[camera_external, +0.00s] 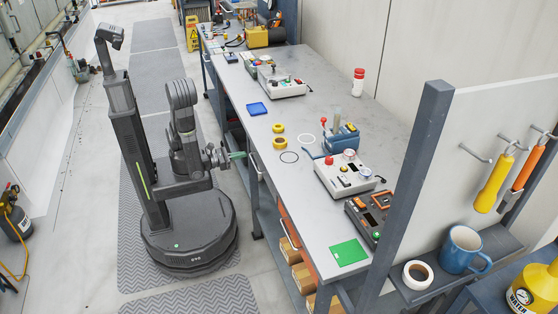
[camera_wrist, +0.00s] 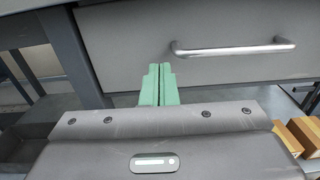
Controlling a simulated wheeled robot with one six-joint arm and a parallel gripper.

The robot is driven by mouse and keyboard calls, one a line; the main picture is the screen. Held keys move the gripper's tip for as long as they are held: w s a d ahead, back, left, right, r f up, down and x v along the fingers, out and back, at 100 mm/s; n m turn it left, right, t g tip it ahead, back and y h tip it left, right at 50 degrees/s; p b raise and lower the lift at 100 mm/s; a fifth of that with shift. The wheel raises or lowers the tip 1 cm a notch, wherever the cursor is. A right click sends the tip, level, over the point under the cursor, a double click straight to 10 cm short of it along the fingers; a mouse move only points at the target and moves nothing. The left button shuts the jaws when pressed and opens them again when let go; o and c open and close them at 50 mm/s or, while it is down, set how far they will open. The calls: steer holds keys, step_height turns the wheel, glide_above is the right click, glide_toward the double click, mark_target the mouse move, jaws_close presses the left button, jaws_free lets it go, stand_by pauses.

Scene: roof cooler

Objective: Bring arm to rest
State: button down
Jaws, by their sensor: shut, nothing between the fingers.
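My gripper (camera_external: 238,155) has green fingers and sticks out from my folded arm toward the long workbench (camera_external: 230,88). In the wrist view my gripper (camera_wrist: 160,85) is shut, its two green fingers pressed together with nothing between them. It points at the front of a grey drawer (camera_wrist: 130,40) under the benchtop. A metal drawer handle (camera_wrist: 232,48) is to the right of the fingertips. I cannot tell how small the gap between the fingertips and the drawer front is.
The benchtop holds a white control box (camera_external: 343,175), a blue device (camera_external: 341,138), yellow rings (camera_external: 277,140) and a green sheet (camera_external: 348,252). Cardboard boxes (camera_wrist: 300,135) sit low under the bench. Grey mats (camera_external: 155,75) lie on open floor behind my base.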

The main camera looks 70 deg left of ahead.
steer(key=shift+w, duration=1.95)
steer(key=s, duration=1.2)
steer(key=shift+w, duration=0.1)
steer(key=w, duration=1.1)
steer(key=shift+w, duration=0.4)
stand_by(1.9)
stand_by(1.2)
